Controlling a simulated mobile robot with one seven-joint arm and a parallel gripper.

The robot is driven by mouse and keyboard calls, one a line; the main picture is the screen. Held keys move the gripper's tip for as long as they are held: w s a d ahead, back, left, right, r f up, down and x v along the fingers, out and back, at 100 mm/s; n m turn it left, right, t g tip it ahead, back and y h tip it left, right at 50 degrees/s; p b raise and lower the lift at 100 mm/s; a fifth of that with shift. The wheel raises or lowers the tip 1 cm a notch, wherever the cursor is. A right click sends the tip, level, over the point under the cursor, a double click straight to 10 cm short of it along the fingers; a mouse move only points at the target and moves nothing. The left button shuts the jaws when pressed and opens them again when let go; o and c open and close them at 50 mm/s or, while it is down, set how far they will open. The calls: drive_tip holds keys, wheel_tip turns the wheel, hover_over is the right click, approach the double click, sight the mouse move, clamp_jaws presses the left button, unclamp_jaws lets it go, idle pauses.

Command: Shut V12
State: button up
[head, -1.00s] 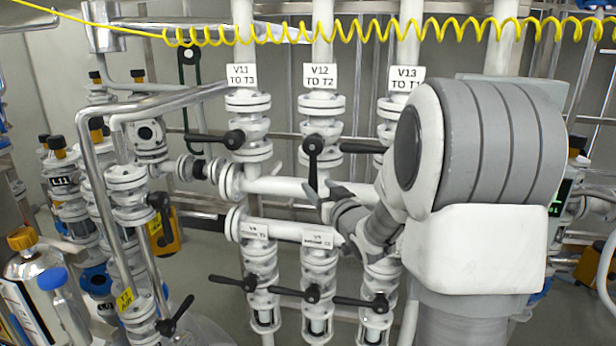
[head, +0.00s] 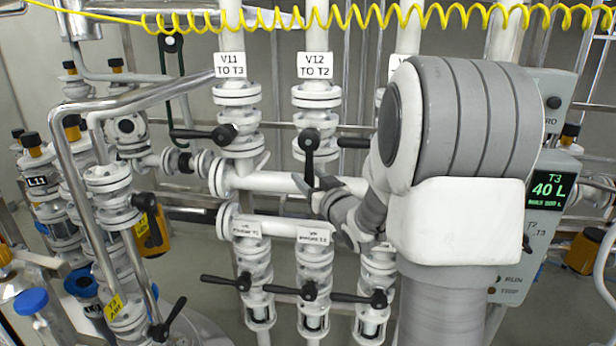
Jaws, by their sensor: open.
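V12 is a white flanged valve under the sign "V12 TO T2" (head: 315,66). Its black lever (head: 309,158) points straight down, in line with the vertical pipe. My gripper (head: 314,183) is open at the lower end of this lever, reaching in from the lower right. The fingers look close around or beside the lever tip; I cannot tell whether they touch it. My arm hides most of the V13 valve to the right.
V11's black lever (head: 205,134) and V13's lever (head: 352,142) lie horizontal. A horizontal white pipe (head: 275,182) runs behind my gripper. Lower valves have sideways levers (head: 310,290). A yellow coiled hose (head: 370,15) hangs across the top. A panel (head: 548,190) reading "T3 40 L" stands right.

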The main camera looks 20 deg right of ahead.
clamp_jaws()
idle(1.4)
